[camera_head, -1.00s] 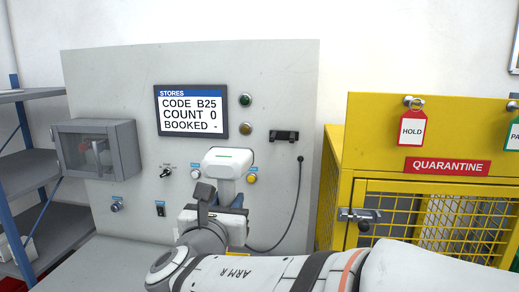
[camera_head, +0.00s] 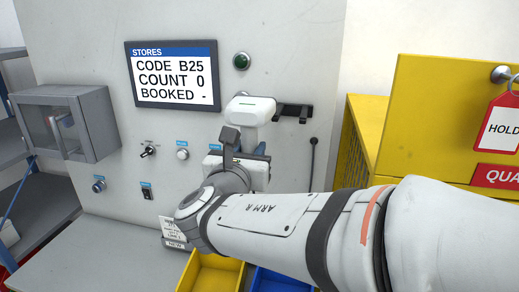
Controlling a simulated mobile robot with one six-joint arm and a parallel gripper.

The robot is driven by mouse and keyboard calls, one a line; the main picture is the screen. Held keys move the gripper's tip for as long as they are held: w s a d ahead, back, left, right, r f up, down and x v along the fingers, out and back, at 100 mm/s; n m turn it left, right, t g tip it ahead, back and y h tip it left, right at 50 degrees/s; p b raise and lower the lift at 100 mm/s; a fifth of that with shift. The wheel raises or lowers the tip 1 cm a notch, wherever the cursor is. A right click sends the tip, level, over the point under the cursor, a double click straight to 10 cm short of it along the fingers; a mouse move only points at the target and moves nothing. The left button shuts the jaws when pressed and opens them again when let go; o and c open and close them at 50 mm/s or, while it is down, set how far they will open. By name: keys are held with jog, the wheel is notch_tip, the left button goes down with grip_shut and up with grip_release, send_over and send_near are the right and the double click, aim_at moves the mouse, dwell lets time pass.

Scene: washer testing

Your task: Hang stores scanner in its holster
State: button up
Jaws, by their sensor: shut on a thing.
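The stores scanner (camera_head: 249,108) is a white handheld unit with a small green mark on top. My gripper (camera_head: 248,146) is shut on it and holds it upright in front of the grey panel; the fingers are partly hidden by my wrist. The black holster (camera_head: 293,112) is a small bracket on the panel, just right of the scanner head. The scanner appears close beside it in the picture, but I cannot tell the gap in depth or whether they touch. The scanner's lower part is mostly hidden.
A stores screen (camera_head: 173,78) reads CODE B25, COUNT 0. A grey box (camera_head: 84,112) juts from the panel at left. A yellow bin (camera_head: 214,274) and a blue bin (camera_head: 282,281) sit below my arm. A yellow quarantine cabinet (camera_head: 440,110) stands at right.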

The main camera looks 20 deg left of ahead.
jog(key=shift+w+d+f+b, duration=0.1)
jog(key=shift+w+d+b, duration=0.7)
jog(key=shift+w, duration=1.4)
jog(key=shift+w+d+f+b, duration=0.1)
jog(key=shift+w+d+b, duration=0.2)
jog(key=shift+w+d, duration=1.4)
jog(key=shift+w+d+b, duration=0.55)
jog(key=shift+w, duration=2.1)
jog(key=shift+s+b, duration=0.15)
jog(key=shift+b, duration=0.35)
jog(key=shift+f+b, duration=0.6)
jog(key=shift+b, duration=0.1)
jog(key=o, duration=1.1)
jog(key=shift+r, duration=0.1)
jog(key=shift+c, duration=0.2)
